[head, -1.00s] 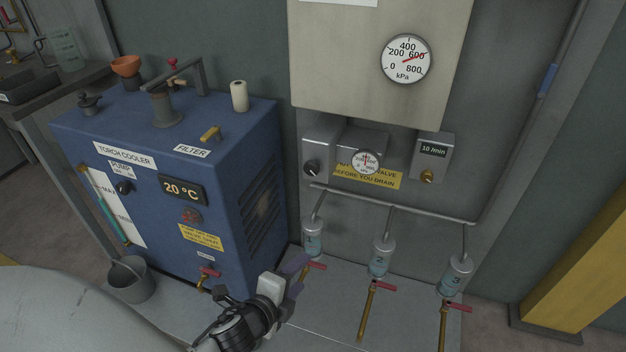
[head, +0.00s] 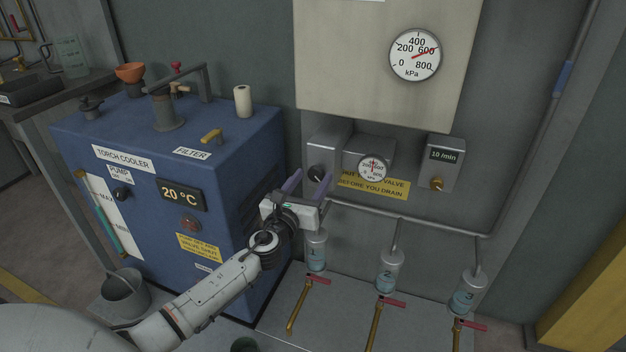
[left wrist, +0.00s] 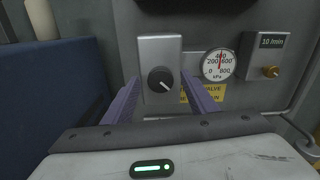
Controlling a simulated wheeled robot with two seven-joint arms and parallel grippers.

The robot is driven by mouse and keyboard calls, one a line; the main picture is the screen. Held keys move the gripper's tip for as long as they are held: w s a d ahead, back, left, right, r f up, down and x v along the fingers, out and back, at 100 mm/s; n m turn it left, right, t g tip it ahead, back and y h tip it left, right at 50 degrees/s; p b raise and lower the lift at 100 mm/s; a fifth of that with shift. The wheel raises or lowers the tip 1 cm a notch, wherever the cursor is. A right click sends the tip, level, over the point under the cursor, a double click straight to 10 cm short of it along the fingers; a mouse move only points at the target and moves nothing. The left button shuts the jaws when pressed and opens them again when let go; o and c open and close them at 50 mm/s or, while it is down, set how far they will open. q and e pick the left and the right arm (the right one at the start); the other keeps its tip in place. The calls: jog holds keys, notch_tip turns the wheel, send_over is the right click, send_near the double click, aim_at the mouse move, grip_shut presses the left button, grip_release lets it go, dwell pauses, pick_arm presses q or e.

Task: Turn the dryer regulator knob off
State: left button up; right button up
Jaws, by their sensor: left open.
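The dryer regulator knob is most likely the black round knob (head: 317,173) with a white pointer line, on a grey metal box (head: 326,146) left of a small gauge. In the left wrist view the knob (left wrist: 160,80) is between the two purple fingers and beyond them, its pointer slanting toward the lower right. My left gripper (head: 309,184) is open and empty, just below and in front of the knob, apparently not touching it. The small gauge (head: 373,168) sits right of the knob, its needle pointing nearly straight up. My right gripper is not in view.
A yellow label (head: 385,187) mentions a valve and draining. A brass knob (head: 437,184) sits under the "10 /min" display. Pipes (head: 410,217) lead down to several numbered cylinders (head: 387,271) with red-handled taps. The blue torch cooler (head: 140,185) stands close on the left.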

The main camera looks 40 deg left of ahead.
pick_arm(q)
jog(key=shift+w+a, duration=0.15)
jog(key=shift+w, duration=0.55)
jog(key=c, duration=1.1)
jog(key=shift+o, duration=0.2)
